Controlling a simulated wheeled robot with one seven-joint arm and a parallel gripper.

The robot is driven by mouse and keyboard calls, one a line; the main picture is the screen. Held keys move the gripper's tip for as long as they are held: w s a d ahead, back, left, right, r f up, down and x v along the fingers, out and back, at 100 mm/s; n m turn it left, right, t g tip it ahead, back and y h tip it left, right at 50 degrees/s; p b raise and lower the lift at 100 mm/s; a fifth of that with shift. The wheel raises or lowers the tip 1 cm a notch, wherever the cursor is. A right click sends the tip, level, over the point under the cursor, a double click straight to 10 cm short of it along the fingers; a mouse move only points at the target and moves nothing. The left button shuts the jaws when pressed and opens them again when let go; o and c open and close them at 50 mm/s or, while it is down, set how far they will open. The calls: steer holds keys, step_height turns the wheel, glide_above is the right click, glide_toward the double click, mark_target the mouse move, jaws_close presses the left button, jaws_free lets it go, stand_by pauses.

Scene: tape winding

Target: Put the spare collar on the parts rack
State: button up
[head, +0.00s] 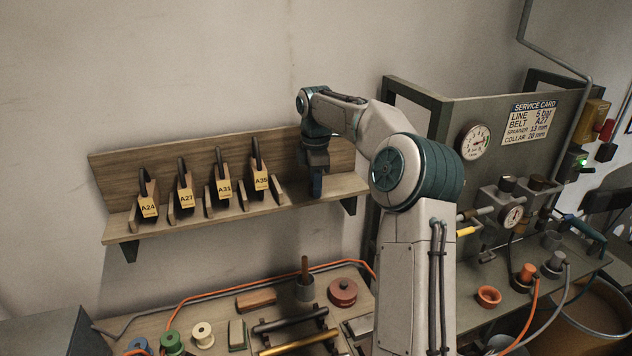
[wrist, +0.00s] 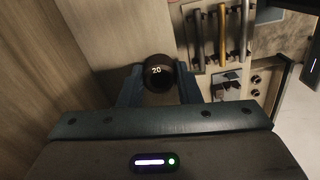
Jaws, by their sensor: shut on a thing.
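The spare collar (wrist: 158,72) is a dark round piece marked 20, seen in the wrist view between the two fingers of my gripper (wrist: 158,88). My gripper is shut on it. In the head view my gripper (head: 317,186) points down at the right end of the wooden parts rack (head: 215,226) on the wall; the collar cannot be made out there. I cannot tell whether the collar touches the shelf. The rack holds several dark belts with yellow tags, A24, A27 (head: 185,198), A31 and A35, left of my gripper.
A panel with gauges and a service card (head: 534,119) reading collar 20 mm stands right.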

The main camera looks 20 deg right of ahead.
steer(key=shift+f, duration=0.15)
steer(key=o, duration=1)
steer(key=shift+c, duration=0.2)
step_height(320, 180, up, 12)
